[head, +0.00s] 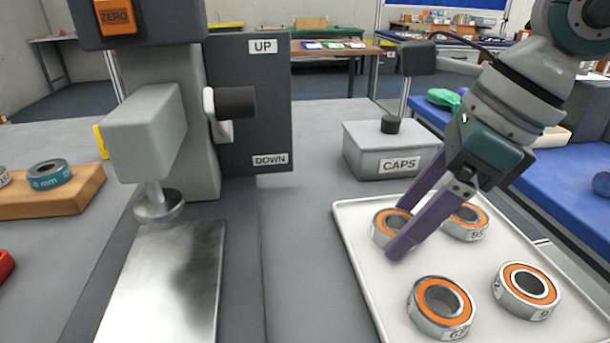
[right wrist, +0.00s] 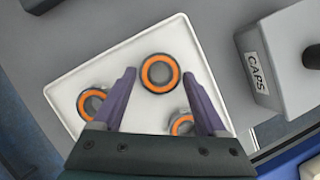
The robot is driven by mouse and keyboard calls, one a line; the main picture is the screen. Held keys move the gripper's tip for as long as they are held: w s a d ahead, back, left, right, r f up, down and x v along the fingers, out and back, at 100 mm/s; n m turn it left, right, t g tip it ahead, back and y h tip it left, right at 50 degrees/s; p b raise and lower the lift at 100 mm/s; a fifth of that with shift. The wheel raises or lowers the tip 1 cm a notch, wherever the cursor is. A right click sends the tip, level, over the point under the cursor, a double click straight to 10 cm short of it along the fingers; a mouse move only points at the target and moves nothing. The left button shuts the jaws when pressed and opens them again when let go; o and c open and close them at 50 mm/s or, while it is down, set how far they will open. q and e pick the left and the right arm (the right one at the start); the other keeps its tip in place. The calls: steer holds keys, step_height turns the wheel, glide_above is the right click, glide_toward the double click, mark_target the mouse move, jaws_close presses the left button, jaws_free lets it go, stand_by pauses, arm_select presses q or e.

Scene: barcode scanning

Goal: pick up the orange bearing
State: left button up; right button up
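Several metal bearings with orange rings lie on a white tray (head: 352,232). The back left bearing (head: 388,224) is beside the purple fingers of my right gripper (head: 402,226). In the right wrist view this bearing (right wrist: 160,73) is just ahead of the gap between the open, empty fingertips (right wrist: 161,86). Another bearing (head: 467,221) lies at the back right, partly behind a finger. Two more, front left (head: 442,307) and front right (head: 527,290), lie nearer the head camera. One bearing is hidden in the wrist view. My left gripper is out of view.
A grey CAPS box (head: 390,150) stands behind the tray. A press-like device (head: 160,130) with an UP/DOWN panel and a metal plate stands left. A wooden block (head: 65,205) holding rings is at far left. Grey table is bare between device and tray.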

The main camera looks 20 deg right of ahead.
jaws_close()
stand_by(0.4)
steer(key=shift+r, duration=0.1)
step_height(320, 180, up, 20)
steer(key=p, duration=1.4)
